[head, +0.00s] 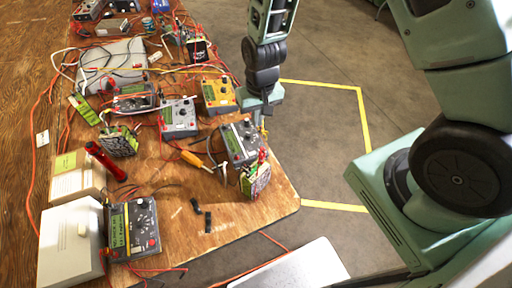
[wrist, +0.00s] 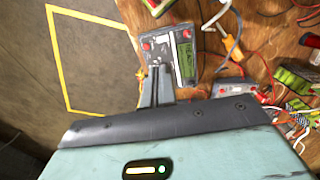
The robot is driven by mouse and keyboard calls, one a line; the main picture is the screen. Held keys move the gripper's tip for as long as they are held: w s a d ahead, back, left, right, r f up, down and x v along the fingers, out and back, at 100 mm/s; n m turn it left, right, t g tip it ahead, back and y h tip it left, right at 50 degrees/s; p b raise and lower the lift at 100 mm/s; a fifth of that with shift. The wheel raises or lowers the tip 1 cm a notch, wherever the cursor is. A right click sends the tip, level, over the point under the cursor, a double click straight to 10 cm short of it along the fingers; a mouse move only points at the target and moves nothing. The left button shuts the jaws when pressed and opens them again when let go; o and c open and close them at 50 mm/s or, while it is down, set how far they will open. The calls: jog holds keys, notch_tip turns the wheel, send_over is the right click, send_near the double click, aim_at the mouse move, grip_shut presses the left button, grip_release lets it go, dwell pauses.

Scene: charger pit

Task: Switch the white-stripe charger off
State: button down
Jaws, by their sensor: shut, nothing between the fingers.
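My gripper (head: 263,124) is shut and empty, pointing down beside the right edge of the bench, at the grey charger (head: 238,142) nearest that edge. In the wrist view the fingertips (wrist: 157,70) overlap the lower part of a grey charger (wrist: 168,45) with red buttons and a green display. I cannot tell whether they touch it. Another grey charger (head: 179,118) with a pale face stands to its left, and an orange-yellow charger (head: 217,95) behind.
Red and black cables cross the wooden bench (head: 240,210). A green battery pack (head: 257,180) stands in front of the near charger. A larger dark charger (head: 133,230) and a white box (head: 70,240) are at the front left. Floor beyond the right edge is clear, with yellow tape (head: 362,120).

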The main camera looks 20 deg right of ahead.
aim_at(254, 153)
jog(key=shift+f, duration=0.2)
jog(key=f+p, duration=0.1)
jog(key=f, duration=0.3)
jog(key=f+p, duration=0.2)
jog(key=f, duration=0.3)
jog(key=a+f+p, duration=0.1)
jog(key=f, duration=0.3)
jog(key=shift+f+p, duration=0.3)
